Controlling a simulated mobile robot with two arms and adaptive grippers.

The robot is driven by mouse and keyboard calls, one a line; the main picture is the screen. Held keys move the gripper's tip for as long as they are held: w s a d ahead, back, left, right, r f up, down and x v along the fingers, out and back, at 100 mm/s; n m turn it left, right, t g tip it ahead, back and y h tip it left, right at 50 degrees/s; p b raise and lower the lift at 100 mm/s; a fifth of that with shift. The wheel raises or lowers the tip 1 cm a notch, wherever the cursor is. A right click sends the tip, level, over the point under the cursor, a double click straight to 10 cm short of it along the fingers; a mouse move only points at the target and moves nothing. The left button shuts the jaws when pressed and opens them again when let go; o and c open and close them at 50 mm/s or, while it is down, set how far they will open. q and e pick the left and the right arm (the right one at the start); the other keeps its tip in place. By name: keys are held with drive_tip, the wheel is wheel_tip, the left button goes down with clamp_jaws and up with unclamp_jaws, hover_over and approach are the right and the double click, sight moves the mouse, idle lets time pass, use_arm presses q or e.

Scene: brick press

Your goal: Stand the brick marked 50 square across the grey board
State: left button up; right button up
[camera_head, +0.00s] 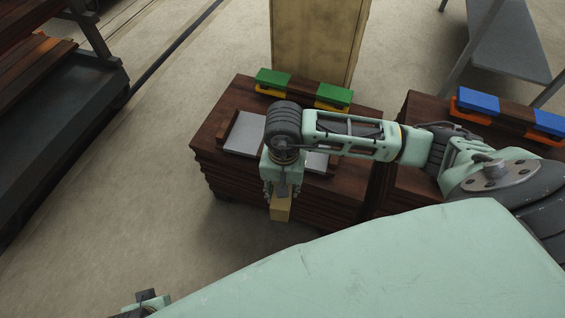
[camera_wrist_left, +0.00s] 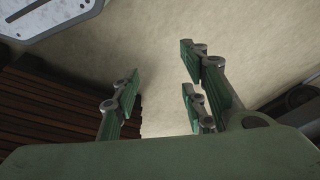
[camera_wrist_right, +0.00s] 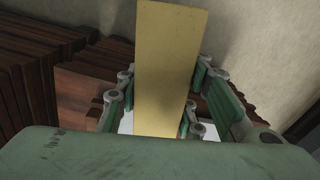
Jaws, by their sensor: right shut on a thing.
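My right gripper (camera_head: 283,190) is shut on a yellow brick (camera_head: 281,208), held in front of the near edge of the dark wooden stack. In the right wrist view the brick (camera_wrist_right: 170,70) stands long between the green finger pads (camera_wrist_right: 165,105); no number shows on its visible face. The grey board (camera_head: 245,134) lies flat on top of the stack, its middle hidden behind my right wrist. A part of it shows right of the wrist. My left gripper (camera_wrist_left: 165,88) is open and empty over bare floor; it shows only partly at the bottom of the head view.
The wooden stack (camera_head: 216,158) carries two green blocks on yellow holders (camera_head: 273,79) at its back. A second stack (camera_head: 400,185) at right carries blue blocks (camera_head: 478,101). A tall wooden box (camera_head: 315,40) stands behind. A dark rack (camera_head: 60,110) is at left; the floor between is clear.

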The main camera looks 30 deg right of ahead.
drive_tip(key=shift+m, duration=0.6)
drive_tip(key=f+b, duration=0.2)
drive_tip(key=f, duration=0.1)
drive_tip(key=f+b, duration=0.1)
drive_tip(key=f, duration=0.1)
drive_tip(key=shift+w, duration=0.35)
use_arm(q)
drive_tip(key=v, duration=0.2)
drive_tip(key=shift+w+a+r, duration=0.1)
drive_tip(key=shift+w+r, duration=0.05)
drive_tip(key=shift+r, duration=0.2)
